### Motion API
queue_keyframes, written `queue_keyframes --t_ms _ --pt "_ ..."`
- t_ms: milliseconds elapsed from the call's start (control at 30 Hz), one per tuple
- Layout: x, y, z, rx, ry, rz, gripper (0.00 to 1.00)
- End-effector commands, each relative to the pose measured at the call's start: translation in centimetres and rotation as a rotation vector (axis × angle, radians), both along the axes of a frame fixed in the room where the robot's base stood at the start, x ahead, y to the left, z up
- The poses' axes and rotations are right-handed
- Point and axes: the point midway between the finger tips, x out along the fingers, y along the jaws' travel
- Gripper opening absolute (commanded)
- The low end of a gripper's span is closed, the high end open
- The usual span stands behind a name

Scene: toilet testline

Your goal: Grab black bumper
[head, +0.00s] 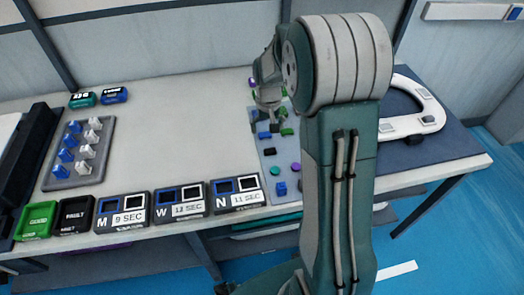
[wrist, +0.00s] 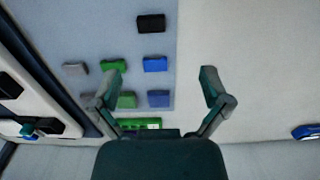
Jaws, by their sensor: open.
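A black bumper (wrist: 151,23) lies on the grey-blue mat at the top of the wrist view, a small dark block. My gripper (wrist: 160,86) is open and empty, with its two fingers spread apart lower in that view. The black bumper is beyond the fingertips, with blue and green blocks between. In the head view my gripper (head: 268,100) hangs over the mat (head: 258,160), partly hidden by my own arm. Small dark pieces lie near it there, but I cannot tell which one is the same bumper.
A blue block (wrist: 155,64), a green block (wrist: 114,65) and a grey block (wrist: 75,68) lie near the fingers. A white toilet seat (head: 422,122) lies at the right. Labelled trays (head: 122,212) line the table's front edge; the table's middle (head: 180,125) is clear.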

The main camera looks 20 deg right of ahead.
Motion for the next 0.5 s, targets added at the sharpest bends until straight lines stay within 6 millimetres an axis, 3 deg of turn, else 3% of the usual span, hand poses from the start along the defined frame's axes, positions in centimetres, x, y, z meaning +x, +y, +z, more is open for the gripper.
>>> queue_keyframes --t_ms 200,500 --pt "-0.1 0.4 -3.6 -0.005 0.004 0.001 0.97" --pt "0.0 0.6 -6.5 -0.012 0.005 0.0 0.97"
